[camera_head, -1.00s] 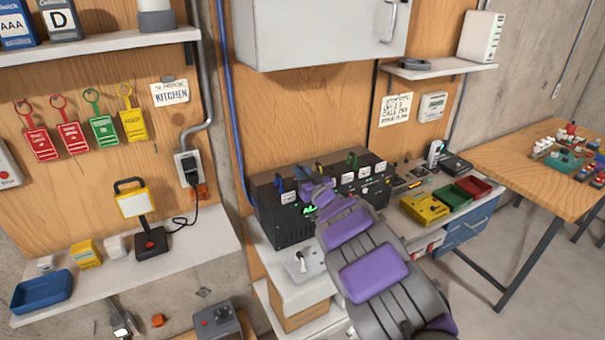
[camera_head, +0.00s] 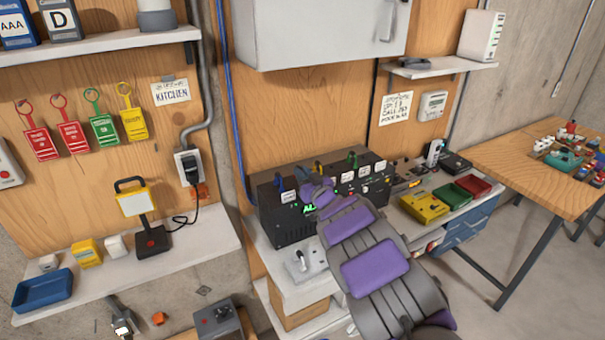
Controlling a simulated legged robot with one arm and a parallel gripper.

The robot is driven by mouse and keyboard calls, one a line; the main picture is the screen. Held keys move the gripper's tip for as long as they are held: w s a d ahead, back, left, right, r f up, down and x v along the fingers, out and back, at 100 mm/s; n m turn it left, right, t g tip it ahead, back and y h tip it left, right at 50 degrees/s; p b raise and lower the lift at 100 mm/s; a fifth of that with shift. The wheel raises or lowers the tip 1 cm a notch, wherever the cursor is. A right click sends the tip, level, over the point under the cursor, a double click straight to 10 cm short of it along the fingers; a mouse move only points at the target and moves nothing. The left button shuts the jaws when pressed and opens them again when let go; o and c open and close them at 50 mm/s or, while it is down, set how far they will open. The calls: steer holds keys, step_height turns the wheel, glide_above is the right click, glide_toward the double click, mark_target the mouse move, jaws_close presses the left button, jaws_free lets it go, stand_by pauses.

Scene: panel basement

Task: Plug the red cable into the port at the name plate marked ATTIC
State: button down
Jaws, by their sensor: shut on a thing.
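My gripper (camera_head: 320,188) is at the front of a black panel box (camera_head: 283,226) on the middle bench. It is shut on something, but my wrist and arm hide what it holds. No red cable can be made out. The box has small white name plates; one (camera_head: 288,197) is left of my gripper and one (camera_head: 347,177) is right of it. Their lettering is too small to read, so I cannot tell which is marked ATTIC. A blue plug (camera_head: 279,183) and a green plug (camera_head: 352,160) stand at the box's top. Green lit characters show beside my gripper.
A grey device with a lever (camera_head: 304,263) sits in front of the box. Yellow (camera_head: 425,207), green and red trays lie to the right. A grey cabinet (camera_head: 315,30) hangs above. A lamp (camera_head: 135,205) stands on the left shelf. Floor at the lower right is clear.

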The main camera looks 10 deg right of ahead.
steer(key=shift+f, duration=0.1)
stand_by(0.3)
steer(key=c, duration=1)
jaws_free()
steer(key=shift+o, duration=0.3)
steer(key=o, duration=0.3)
step_height(320, 180, up, 8)
steer(key=p, duration=0.5)
steer(key=shift+f, duration=0.2)
